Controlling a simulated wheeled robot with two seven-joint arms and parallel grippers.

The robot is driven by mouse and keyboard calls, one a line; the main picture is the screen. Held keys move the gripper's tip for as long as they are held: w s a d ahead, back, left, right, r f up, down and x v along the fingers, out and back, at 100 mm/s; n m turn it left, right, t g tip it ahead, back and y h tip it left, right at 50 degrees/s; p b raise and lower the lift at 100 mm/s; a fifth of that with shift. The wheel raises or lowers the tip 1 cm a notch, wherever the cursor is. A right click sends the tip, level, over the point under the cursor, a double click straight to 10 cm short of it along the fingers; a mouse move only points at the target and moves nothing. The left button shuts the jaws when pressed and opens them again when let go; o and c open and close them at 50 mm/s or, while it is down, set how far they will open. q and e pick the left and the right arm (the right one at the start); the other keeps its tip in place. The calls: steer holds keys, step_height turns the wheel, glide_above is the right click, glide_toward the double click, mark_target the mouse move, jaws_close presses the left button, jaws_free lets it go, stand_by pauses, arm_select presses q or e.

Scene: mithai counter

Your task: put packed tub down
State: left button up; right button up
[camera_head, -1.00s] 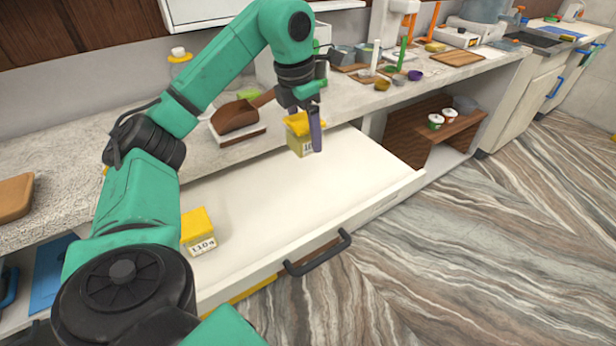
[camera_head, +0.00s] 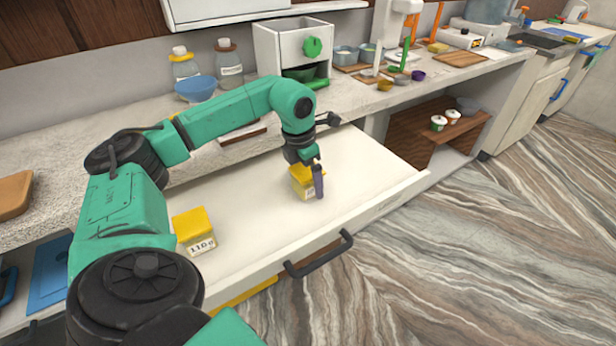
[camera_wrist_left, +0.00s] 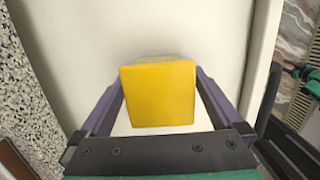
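The packed tub (camera_head: 305,188), a small clear box with a yellow lid, is inside the open white drawer (camera_head: 250,225). My left gripper (camera_head: 318,182) points down with its purple fingers on either side of the tub, shut on it. In the left wrist view the yellow lid (camera_wrist_left: 158,95) fills the space between the fingers. The tub looks upright and at or very near the drawer floor; I cannot tell if it touches. My right gripper is not in view.
A second yellow-lidded tub (camera_head: 194,230), labelled 110g, stands at the drawer's left. The drawer floor between the tubs is clear. The drawer front has a black handle (camera_head: 318,254). The counter (camera_head: 50,190) behind holds a blue bowl (camera_head: 196,88) and a white box with a green knob (camera_head: 292,45).

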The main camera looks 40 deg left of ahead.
mark_target(302, 172)
arm_select(q)
steer(key=r, duration=0.4)
steer(key=s+r, duration=0.1)
steer(key=r, duration=0.7)
steer(key=shift+s+a+r+p, duration=0.1)
steer(key=shift+s+a+p, duration=0.15)
steer(key=shift+s+p, duration=0.1)
